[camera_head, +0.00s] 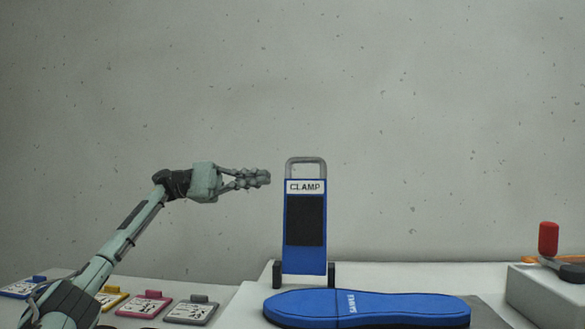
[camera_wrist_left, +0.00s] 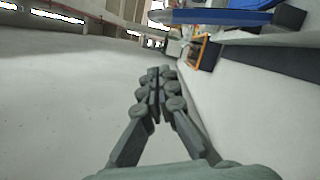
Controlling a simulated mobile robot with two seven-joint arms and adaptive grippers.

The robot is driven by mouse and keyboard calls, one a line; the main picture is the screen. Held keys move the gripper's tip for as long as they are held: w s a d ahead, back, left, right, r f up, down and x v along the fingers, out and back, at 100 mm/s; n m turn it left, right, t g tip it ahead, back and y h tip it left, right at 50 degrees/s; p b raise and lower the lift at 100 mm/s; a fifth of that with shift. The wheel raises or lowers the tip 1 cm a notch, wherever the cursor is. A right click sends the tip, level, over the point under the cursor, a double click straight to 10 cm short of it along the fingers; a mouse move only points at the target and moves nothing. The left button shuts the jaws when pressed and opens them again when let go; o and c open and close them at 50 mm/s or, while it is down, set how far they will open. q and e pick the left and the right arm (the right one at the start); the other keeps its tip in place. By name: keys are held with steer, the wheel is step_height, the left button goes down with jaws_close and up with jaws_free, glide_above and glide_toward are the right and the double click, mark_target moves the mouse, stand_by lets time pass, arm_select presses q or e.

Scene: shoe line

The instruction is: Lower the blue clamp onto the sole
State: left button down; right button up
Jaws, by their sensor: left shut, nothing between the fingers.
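The blue clamp (camera_head: 305,262) stands upright behind the sole in the head view, with a CLAMP label, a dark panel and a grey handle loop (camera_head: 305,161) on top. The blue sole (camera_head: 400,306) lies flat in front of it on a dark base. My left gripper (camera_head: 267,178) is shut and empty, to the left of the clamp's upper part and apart from it in the picture. In the left wrist view its fingertips (camera_wrist_left: 154,72) meet, with nothing between them. A blue part on a dark base shows at the top right there. My right gripper is not in view.
Several coloured clip cards, among them a pink one (camera_head: 146,304) and a grey one (camera_head: 191,311), lie at the lower left. A red-knobbed lever (camera_head: 548,238) stands on a pale box at the right. The wall behind is bare.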

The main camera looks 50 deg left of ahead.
arm_select(q)
steer(key=w+d+r, duration=0.1)
steer(key=d+r, duration=0.1)
steer(key=d, duration=0.7)
steer(key=shift+d+r+b, duration=0.2)
steer(key=shift+d+b, duration=0.1)
steer(key=shift+b, duration=0.15)
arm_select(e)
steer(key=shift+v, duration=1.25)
arm_select(q)
steer(key=shift+r, duration=0.1)
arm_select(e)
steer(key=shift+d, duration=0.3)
